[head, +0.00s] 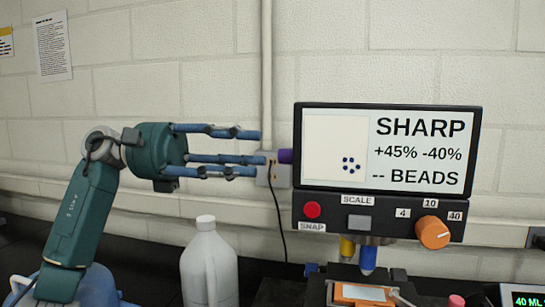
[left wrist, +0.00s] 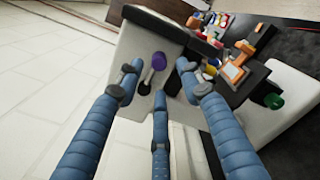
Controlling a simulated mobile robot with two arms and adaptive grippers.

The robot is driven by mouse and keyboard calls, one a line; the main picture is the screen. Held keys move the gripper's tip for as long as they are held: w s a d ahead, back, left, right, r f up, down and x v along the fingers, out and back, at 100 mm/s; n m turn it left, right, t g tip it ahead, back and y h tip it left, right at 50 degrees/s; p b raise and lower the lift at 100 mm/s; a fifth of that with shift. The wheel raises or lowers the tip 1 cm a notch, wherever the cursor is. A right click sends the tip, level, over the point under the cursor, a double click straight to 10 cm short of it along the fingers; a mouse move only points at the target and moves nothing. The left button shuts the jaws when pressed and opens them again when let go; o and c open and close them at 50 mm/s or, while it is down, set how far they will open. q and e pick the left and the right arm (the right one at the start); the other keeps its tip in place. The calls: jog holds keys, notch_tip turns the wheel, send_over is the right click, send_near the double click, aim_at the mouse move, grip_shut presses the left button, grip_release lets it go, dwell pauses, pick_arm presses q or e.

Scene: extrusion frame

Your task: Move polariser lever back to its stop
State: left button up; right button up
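The lever with a purple knob (head: 285,156), which I take for the polariser lever, sticks out at the left edge of the microscope's screen in the head view. The screen housing partly hides it. In the left wrist view the purple knob (left wrist: 158,60) sits on a pale stem against a light grey housing side. My left gripper (head: 257,154) points right at the knob, its three blue fingers spread, with its tips just left of it. In the left wrist view the left gripper (left wrist: 158,78) has the knob framed beyond its fingertips, with nothing held. My right gripper is not in view.
The microscope's screen (head: 392,147) reads SHARP, with a red button (head: 312,210) and an orange dial (head: 433,232) below. A white jug (head: 208,265) stands below the left gripper. A wall conduit and outlet box are behind the fingertips.

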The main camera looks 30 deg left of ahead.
pick_arm(q)
jog(key=v, duration=0.6)
dwell(0.4)
